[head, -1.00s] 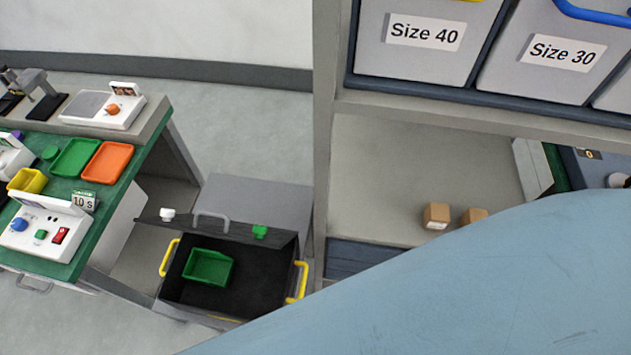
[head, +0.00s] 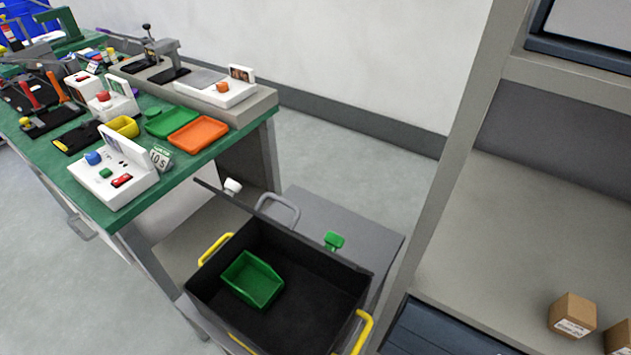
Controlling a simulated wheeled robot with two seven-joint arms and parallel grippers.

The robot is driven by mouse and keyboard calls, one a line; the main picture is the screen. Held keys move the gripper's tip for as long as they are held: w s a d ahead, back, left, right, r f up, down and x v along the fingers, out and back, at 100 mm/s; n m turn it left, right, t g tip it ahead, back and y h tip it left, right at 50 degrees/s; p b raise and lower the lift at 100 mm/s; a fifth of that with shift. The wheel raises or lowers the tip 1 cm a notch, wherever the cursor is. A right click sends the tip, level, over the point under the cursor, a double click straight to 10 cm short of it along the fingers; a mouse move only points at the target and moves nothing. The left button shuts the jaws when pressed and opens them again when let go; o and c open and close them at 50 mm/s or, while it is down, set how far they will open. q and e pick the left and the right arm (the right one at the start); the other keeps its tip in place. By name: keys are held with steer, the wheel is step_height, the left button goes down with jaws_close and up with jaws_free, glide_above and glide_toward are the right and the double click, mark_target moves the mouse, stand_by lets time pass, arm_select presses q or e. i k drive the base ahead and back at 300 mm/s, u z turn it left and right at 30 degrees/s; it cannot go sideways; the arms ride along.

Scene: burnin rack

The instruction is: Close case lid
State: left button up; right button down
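The case (head: 212,292) is a dark open box with yellow side handles, standing low between the green bench and the shelf rack. Its lid (head: 310,250) appears raised at the back edge, with a grey handle (head: 281,207) on it and a green latch-like part (head: 334,241) beside it. A green bin (head: 252,280) lies inside the case on its dark floor. Neither of my grippers is in view.
A green-topped workbench (head: 200,165) with devices, an orange tray (head: 198,134) and a green tray (head: 172,121) stands at left. A grey rack post (head: 440,190) rises at right, with small cardboard boxes (head: 572,314) on its shelf.

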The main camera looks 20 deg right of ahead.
mark_target(289, 230)
steer(key=z, duration=1.15)
steer(key=k, duration=1.7)
steer(key=u, duration=0.65)
steer(key=i, duration=1.6)
